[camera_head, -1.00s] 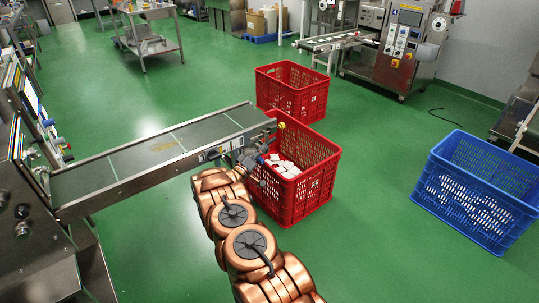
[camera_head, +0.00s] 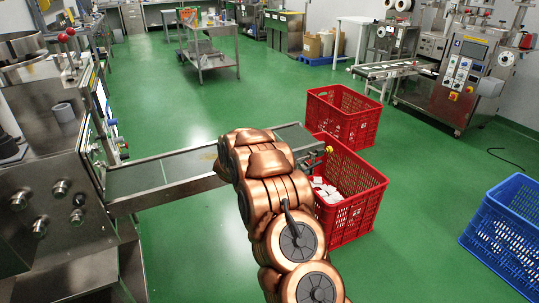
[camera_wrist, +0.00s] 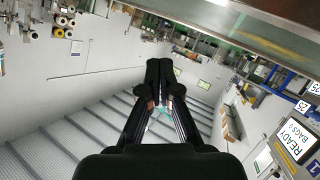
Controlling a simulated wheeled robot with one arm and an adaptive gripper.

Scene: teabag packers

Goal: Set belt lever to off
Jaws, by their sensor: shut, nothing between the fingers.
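The conveyor belt (camera_head: 150,175) runs from the machine at left to its free end by the red crates in the head view. A yellow knob (camera_head: 328,149) shows at that end. My copper arm covers most of the belt's near side there, and I cannot make out the belt lever. My gripper (camera_wrist: 159,66) shows in the wrist view, its two black fingers together and empty. It is hidden behind my arm in the head view. A metal edge with a greenish surface (camera_wrist: 265,42) crosses the top right of the wrist view; no lever is clear there.
A red crate (camera_head: 362,205) with white packets stands under the belt's end, with another red crate (camera_head: 340,98) behind it. A blue crate (camera_head: 490,235) is at right. Green floor between them is clear. A screen reading READY BAGS (camera_wrist: 298,138) shows in the wrist view.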

